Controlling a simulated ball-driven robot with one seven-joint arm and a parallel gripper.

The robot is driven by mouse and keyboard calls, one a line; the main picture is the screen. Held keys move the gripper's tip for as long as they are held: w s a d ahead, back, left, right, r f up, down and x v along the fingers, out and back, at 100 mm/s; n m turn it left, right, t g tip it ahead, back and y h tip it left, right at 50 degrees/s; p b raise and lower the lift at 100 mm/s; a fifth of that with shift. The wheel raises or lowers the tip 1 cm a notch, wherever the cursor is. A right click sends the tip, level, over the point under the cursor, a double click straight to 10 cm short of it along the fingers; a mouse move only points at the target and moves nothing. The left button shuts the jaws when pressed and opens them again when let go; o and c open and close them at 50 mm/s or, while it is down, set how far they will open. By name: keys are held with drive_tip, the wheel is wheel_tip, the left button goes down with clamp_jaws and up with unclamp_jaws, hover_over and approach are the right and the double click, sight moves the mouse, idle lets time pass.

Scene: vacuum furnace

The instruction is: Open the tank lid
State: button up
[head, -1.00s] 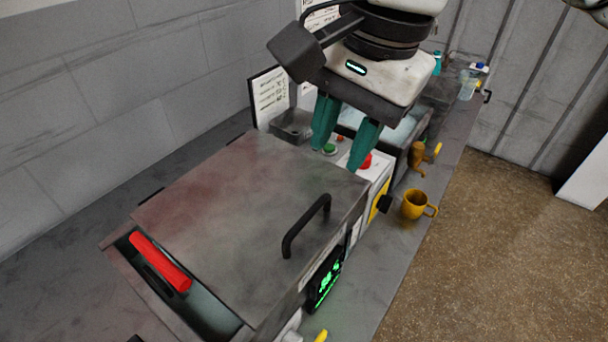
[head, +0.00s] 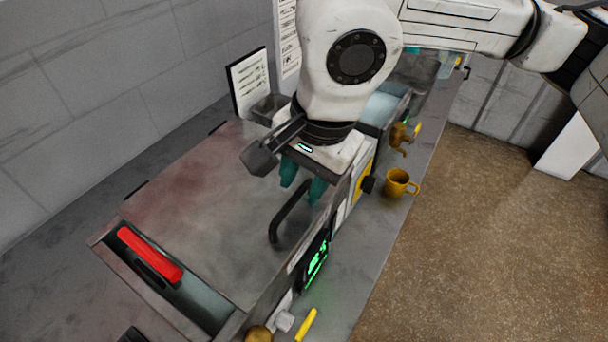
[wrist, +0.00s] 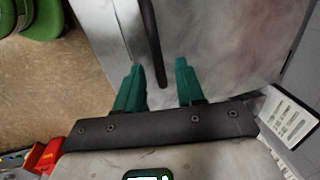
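The tank lid (head: 205,200) is a flat, worn grey metal plate lying over most of the tank (head: 190,318). Its black bar handle (head: 276,222) stands near the lid's right edge. My gripper (head: 301,190) points down above the lid at the far end of that handle, with green fingers spread. Nothing is held.
A red bar (head: 150,254) shows at the uncovered left end of the tank. A green-lit display (head: 316,262) is on the tank's front. A yellow mug (head: 399,183) stands on the counter to the right. A framed sheet (head: 250,82) leans at the back wall. Open floor lies right.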

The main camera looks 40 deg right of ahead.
clamp_jaws()
idle(0.6)
